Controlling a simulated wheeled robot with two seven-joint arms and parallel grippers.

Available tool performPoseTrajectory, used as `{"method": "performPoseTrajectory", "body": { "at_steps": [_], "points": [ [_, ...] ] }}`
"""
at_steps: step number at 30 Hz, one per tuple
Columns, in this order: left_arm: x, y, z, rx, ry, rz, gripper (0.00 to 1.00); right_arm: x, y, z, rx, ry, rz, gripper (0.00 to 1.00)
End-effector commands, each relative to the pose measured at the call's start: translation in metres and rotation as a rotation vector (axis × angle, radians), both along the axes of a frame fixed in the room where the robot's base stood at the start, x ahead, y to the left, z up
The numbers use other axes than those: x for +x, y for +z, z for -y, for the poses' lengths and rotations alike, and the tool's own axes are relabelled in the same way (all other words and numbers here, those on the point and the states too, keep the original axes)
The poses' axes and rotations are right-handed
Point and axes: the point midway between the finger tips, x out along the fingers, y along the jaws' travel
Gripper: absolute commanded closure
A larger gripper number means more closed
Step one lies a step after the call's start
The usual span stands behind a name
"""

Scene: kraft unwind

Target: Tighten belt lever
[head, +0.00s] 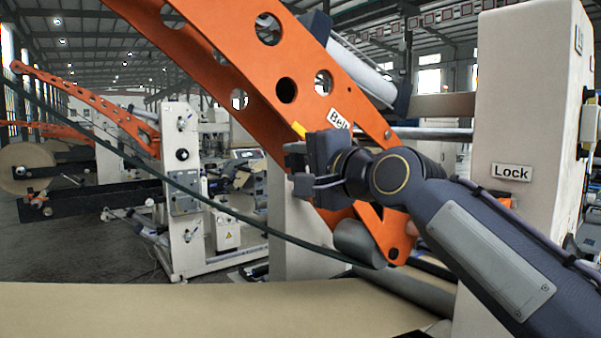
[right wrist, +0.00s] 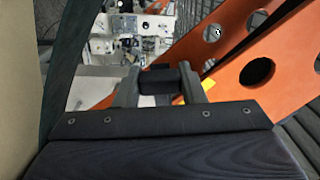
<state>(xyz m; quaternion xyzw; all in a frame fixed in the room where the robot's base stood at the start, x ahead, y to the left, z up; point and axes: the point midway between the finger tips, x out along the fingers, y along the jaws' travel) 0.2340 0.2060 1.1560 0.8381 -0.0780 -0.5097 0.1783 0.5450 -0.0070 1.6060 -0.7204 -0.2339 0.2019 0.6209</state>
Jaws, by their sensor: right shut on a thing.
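The orange perforated arm (head: 235,62) slants across the head view and carries a white label reading "Bel" (head: 339,119), partly covered by my right gripper. My right gripper (head: 293,166) is in front of this arm. In the right wrist view, its two fingers (right wrist: 157,84) are closed on a short dark grip (right wrist: 157,79), which I take to be the belt lever's handle. A small yellow piece (head: 299,130) shows just above the gripper, close to the label. The rest of the lever is hidden behind my gripper. My left gripper is not in view.
A dark green belt (head: 215,207) runs diagonally below the arm. A brown paper sheet (head: 200,310) spans the foreground. A white post (head: 520,110) with a "Lock" label (head: 511,172) stands at right, close to my right arm. A grey roller (head: 358,243) is below the gripper.

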Motion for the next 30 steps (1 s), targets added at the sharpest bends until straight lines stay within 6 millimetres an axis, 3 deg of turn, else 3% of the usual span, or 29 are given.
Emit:
{"method": "performPoseTrajectory", "body": {
  "at_steps": [21,22,27,30],
  "points": [
    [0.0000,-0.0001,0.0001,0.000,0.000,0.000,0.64,-0.0001,0.0080,-0.0005,0.079,0.000,-0.058,1.00],
    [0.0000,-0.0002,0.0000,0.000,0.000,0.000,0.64,-0.0002,0.0080,-0.0005,0.079,0.000,-0.058,0.62],
    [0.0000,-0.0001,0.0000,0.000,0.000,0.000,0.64,-0.0002,0.0080,-0.0005,0.078,0.000,-0.057,0.42],
    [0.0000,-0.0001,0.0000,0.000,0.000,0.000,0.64,-0.0003,0.0082,-0.0006,0.078,0.000,-0.057,0.42]
  ]
}}
